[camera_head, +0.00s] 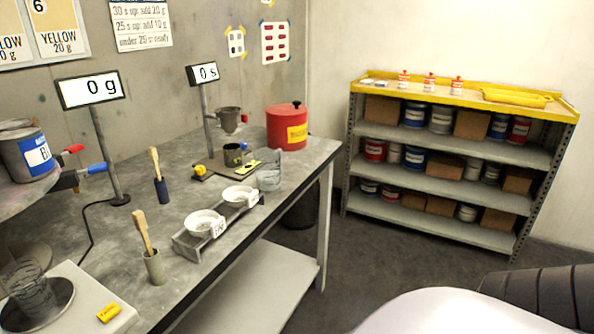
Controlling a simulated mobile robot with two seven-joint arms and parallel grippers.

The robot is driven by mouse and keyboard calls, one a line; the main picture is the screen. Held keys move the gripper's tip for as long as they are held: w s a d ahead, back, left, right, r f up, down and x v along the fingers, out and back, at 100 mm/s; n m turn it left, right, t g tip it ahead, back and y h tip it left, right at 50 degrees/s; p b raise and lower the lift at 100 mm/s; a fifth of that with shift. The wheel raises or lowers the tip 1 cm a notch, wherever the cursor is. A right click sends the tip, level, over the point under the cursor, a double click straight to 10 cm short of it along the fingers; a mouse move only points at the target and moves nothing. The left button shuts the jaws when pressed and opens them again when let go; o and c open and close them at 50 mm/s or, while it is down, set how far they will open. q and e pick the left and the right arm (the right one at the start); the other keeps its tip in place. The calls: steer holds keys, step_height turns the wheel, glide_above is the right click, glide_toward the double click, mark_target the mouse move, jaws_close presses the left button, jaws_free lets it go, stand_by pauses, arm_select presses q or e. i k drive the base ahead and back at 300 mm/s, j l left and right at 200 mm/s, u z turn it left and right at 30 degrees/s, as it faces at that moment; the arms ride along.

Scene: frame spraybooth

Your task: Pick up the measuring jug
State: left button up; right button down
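A clear see-through vessel (269,178) that looks like a measuring jug stands upright on the grey workbench (185,262), near its right edge. A second clear vessel (28,292) stands on a round dark pan on a white scale (92,312) at the bottom left. I cannot tell from this view which of the two is the measuring jug. Neither of my grippers is in view.
A rack (188,244) with two white bowls stands left of the right-hand vessel. Behind are a red canister (287,128) and a funnel stand (228,118). Brush holders (154,266) stand nearer. A shelf (450,160) is across open floor.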

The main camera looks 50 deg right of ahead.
mark_target(269, 161)
steer(key=z, duration=1.4)
